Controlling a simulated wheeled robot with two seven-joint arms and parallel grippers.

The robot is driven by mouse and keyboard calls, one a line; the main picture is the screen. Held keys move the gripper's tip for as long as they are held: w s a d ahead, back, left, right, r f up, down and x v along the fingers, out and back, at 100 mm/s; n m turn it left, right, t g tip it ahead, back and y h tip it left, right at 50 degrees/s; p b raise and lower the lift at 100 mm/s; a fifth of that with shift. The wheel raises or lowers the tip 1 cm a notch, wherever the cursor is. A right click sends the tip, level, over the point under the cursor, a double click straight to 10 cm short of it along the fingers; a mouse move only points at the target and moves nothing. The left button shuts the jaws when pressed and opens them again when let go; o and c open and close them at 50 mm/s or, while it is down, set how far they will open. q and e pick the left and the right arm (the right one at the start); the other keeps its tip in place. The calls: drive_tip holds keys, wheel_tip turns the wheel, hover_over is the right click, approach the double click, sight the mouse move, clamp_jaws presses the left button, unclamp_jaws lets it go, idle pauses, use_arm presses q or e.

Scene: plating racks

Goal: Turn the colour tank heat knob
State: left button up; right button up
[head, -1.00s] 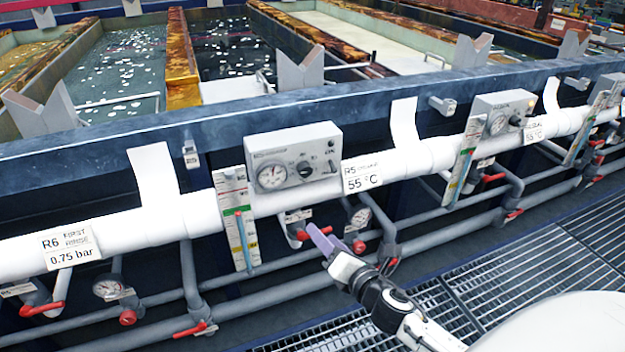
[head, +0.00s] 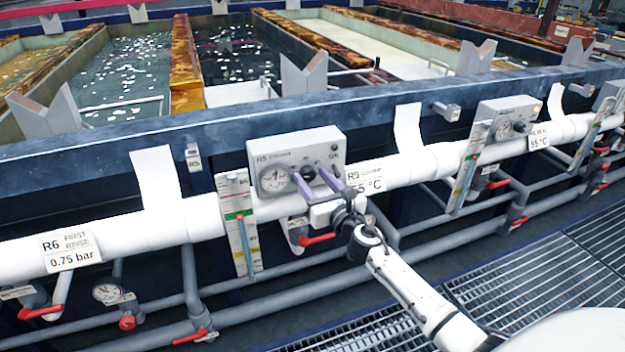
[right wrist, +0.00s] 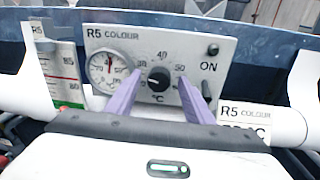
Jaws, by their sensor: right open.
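The R5 COLOUR control box (head: 275,150) is a grey panel on the white pipe in front of the tanks. It carries a round gauge (head: 275,179), a black heat knob and an ON switch. My left gripper is not in view.
The white pipe (head: 120,237) runs across below the tank edge. Grey pipes and red-handled valves (head: 318,239) lie beneath the box. Metal grating (head: 530,265) covers the floor.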

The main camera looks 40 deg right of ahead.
drive_tip(key=shift+w, duration=0.3)
drive_tip(key=c, duration=1)
drive_tip(key=shift+c, duration=0.2)
drive_tip(key=shift+f+m, duration=0.1)
drive_tip(key=shift+m, duration=0.2)
